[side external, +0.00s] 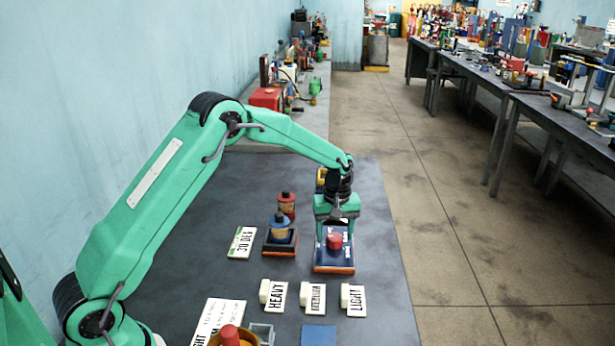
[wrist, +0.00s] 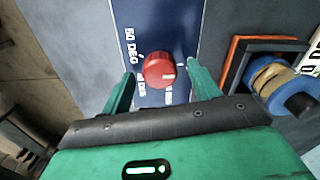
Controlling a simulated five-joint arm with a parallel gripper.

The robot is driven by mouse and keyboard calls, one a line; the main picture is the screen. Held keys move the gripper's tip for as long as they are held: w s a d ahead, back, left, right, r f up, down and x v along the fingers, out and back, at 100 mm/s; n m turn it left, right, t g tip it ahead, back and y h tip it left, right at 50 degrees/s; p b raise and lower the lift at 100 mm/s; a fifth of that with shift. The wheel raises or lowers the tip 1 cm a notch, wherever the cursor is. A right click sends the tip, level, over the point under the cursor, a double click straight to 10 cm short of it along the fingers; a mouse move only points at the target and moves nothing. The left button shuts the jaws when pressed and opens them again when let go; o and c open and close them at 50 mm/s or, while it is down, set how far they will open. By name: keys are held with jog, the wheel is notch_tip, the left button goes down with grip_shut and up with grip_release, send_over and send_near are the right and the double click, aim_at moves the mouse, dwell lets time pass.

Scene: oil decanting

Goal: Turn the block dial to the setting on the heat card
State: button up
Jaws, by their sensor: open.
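The red dial (side external: 334,241) sits on top of a blue block (side external: 345,259) with an orange base, right of centre on the dark table. In the wrist view the dial (wrist: 155,66) has a pale mark at its lower right. A "50 DEG" label (wrist: 130,46) shows on the block; other labels are small or partly covered. My gripper (wrist: 160,72) is open above the block, one finger on each side of the dial, with gaps visible. The heat card (side external: 242,243) lies left of the block and appears to read "30 DEG".
A blue-and-tan bottle (side external: 280,229) stands on an orange-edged base close left of the block, with a red-and-tan one (side external: 287,204) behind. HEAVY (side external: 275,294), MEDIUM (side external: 314,294) and LIGHT (side external: 354,300) cards lie in front. A blue square (side external: 319,335) lies nearer.

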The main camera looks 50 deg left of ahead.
jog(key=c, duration=1)
jog(key=shift+m, duration=0.4)
jog(key=m, duration=1.3)
jog(key=shift+r, duration=0.1)
jog(key=o, duration=1)
